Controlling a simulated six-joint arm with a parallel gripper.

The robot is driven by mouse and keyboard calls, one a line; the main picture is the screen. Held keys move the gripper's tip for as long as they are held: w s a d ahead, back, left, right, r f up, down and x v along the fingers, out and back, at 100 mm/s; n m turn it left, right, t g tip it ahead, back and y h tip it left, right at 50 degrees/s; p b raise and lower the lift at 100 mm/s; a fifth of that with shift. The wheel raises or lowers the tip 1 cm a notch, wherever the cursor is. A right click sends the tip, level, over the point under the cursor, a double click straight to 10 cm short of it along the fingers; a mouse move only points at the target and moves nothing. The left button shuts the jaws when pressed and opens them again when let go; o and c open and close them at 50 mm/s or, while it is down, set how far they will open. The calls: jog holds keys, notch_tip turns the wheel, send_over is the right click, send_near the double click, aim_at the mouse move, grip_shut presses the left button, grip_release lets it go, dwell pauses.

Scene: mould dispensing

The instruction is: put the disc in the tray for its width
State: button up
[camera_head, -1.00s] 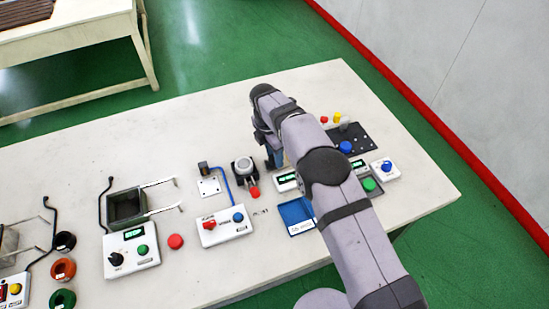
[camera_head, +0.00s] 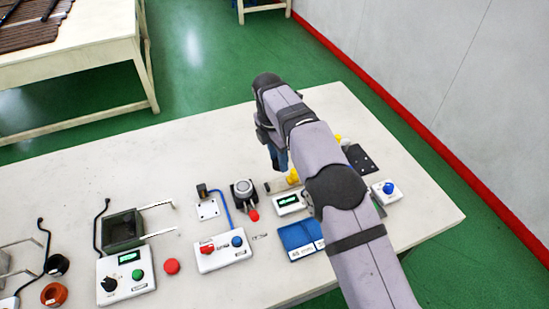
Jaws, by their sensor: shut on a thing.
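My gripper (camera_head: 279,163) points down over the right half of the table, to the right of and a little above the round grey-topped device (camera_head: 244,187) in the picture. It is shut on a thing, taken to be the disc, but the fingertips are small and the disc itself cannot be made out. A blue tray (camera_head: 297,240) with a white label lies on the table nearer the camera, left of my arm. My arm may hide other trays.
A white box with a green display (camera_head: 289,203) stands behind the blue tray. A control box with red and blue knobs (camera_head: 222,251) and a red button (camera_head: 171,266) are to the left. A black plate (camera_head: 361,160) lies at the right. The table's back left is clear.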

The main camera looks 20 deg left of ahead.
jog(key=s+d+p, duration=0.1)
jog(key=d+p, duration=0.3)
jog(key=d, duration=0.7)
jog(key=s+d+f+p, duration=0.1)
jog(key=d+p, duration=0.3)
jog(key=d, duration=0.7)
jog(key=shift+s+d, duration=0.15)
jog(key=shift+s, duration=0.45)
jog(key=shift+f, duration=0.2)
notch_tip(320, 180, down, 5)
jog(key=b, duration=0.5)
jog(key=shift+f, duration=0.2)
jog(key=shift+f+b, duration=0.65)
jog(key=shift+f, duration=0.7)
jog(key=shift+f, duration=0.35)
jog(key=o, duration=1.1)
